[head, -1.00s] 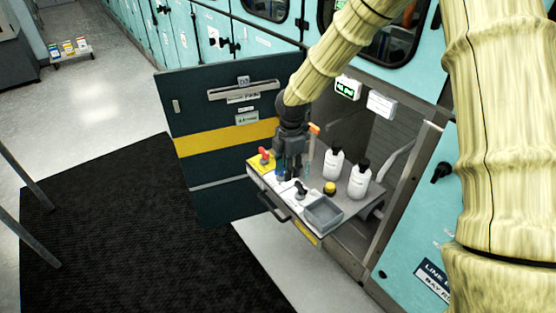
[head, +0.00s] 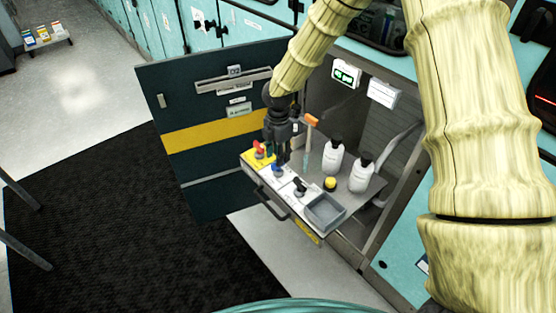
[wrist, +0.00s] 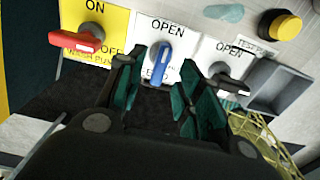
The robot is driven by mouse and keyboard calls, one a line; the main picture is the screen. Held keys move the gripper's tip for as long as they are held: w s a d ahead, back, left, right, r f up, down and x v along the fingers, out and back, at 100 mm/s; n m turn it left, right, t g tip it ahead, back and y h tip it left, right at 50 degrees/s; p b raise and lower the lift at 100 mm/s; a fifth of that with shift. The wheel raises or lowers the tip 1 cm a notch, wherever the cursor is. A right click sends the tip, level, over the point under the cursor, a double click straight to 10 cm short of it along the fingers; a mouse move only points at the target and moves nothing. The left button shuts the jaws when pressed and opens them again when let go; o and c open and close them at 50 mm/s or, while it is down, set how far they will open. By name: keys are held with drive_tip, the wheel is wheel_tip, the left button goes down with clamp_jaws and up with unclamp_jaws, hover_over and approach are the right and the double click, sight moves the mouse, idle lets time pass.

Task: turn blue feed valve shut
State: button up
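The blue feed valve handle (wrist: 161,64) is on a white plate in the wrist view, below the word OPEN. Its lever points down in the picture, toward my gripper. It shows small in the head view (head: 278,171), just below my fingers. My gripper (wrist: 162,73) is open, with one dark green-padded finger on each side of the blue lever. I see gaps between lever and fingers and cannot tell whether either touches. The lower label on the plate is partly hidden behind the lever and a finger. In the head view my gripper (head: 279,155) points down over the panel.
A red handle (wrist: 78,40) on a yellow ON/OFF plate is close left. A black handle (wrist: 230,83) is close right, near the right finger. Beyond are a yellow button (wrist: 281,25) and grey bin (wrist: 280,87). Two white bottles (head: 333,156) stand behind the panel.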

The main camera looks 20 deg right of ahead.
drive_tip(key=shift+f, duration=1.9)
clamp_jaws()
